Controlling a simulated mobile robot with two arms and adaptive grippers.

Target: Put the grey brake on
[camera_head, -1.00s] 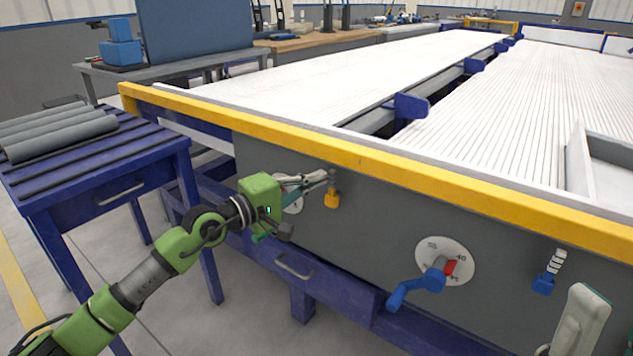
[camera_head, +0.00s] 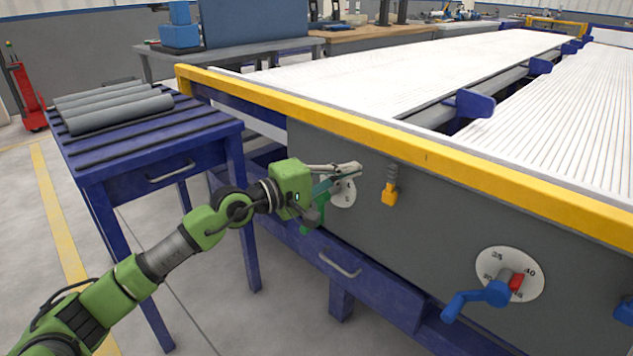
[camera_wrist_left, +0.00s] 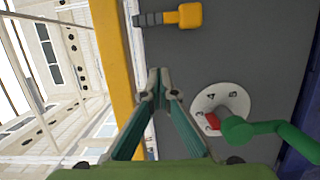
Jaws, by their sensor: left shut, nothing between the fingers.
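My left gripper (camera_head: 358,168) is shut and empty in front of the grey side panel (camera_head: 430,225). In the left wrist view its fingertips (camera_wrist_left: 160,74) meet. A small lever with a yellow handle (camera_head: 389,195) hangs on the panel just right of the fingertips, apart from them, handle end down. It also shows at the top of the left wrist view (camera_wrist_left: 188,16). No lever with a grey handle can be made out. A green crank (camera_wrist_left: 262,130) on a round dial (camera_wrist_left: 222,98) sits beside the fingers, partly hidden by my gripper in the head view. My right gripper is not in view.
A blue crank (camera_head: 480,298) on a second dial (camera_head: 518,265) sticks out farther right. Part of a blue handle (camera_head: 624,310) shows at the right edge. A yellow rail (camera_head: 400,148) runs above the panel. A blue table (camera_head: 150,155) with grey pipes (camera_head: 120,112) stands left.

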